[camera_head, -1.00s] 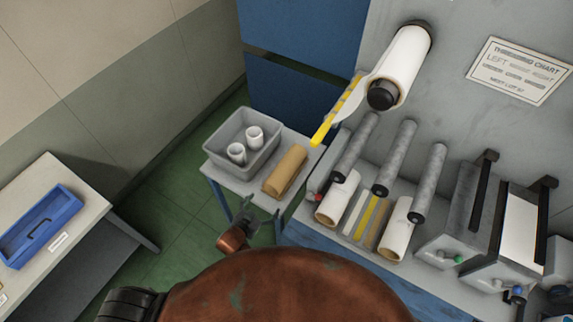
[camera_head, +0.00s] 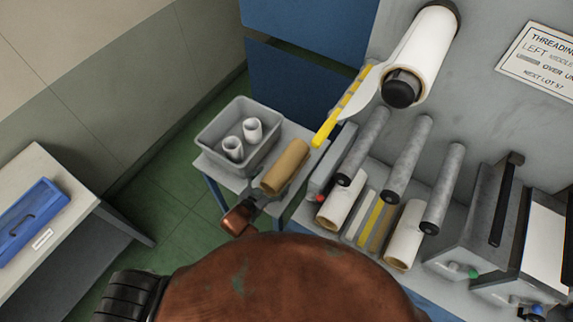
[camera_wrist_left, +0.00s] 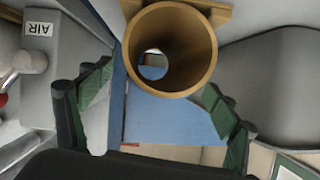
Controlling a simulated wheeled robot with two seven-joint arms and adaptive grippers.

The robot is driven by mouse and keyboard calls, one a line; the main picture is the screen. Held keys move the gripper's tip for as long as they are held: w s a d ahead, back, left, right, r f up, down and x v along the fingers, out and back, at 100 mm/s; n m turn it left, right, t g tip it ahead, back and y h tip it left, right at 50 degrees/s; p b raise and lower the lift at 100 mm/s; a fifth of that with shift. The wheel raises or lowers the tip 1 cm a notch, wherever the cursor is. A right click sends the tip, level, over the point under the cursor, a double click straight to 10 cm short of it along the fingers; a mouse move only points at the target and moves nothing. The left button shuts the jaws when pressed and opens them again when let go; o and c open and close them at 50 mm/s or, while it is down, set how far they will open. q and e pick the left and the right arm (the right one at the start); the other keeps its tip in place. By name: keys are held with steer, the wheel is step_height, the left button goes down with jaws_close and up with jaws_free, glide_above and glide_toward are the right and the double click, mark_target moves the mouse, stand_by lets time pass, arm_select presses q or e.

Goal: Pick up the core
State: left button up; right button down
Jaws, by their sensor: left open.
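The core is a brown cardboard tube (camera_head: 286,167) lying on the small side table, to the right of the grey bin. In the left wrist view I look into the open end of the core (camera_wrist_left: 207,62), with a bright opening at its far end. My left gripper (camera_head: 257,193) is at the near end of the core. In the left wrist view the gripper (camera_wrist_left: 157,98) is open, with one green-padded finger on each side below the core's rim; I see no grip on it. My right gripper is not in view.
A grey bin (camera_head: 211,148) holds two white cores (camera_head: 252,130). Several grey rollers (camera_head: 408,157) and white rolls (camera_head: 405,236) are at the machine on the right. A white roll on a spindle (camera_head: 428,45) is above. A blue tray (camera_head: 35,221) sits on the left bench.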

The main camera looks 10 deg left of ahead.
mark_target(282, 171)
arm_select(q)
steer(key=shift+w+d+f, duration=0.15)
steer(key=shift+w+d, duration=0.3)
steer(key=shift+w, duration=0.3)
steer(key=x, duration=0.5)
steer(key=shift+w+f+p, duration=0.25)
steer(key=shift+f+p, duration=0.05)
steer(key=shift+f, duration=0.1)
steer(key=shift+a, duration=0.1)
steer(key=shift+c, duration=0.4)
steer(key=c, duration=1.3)
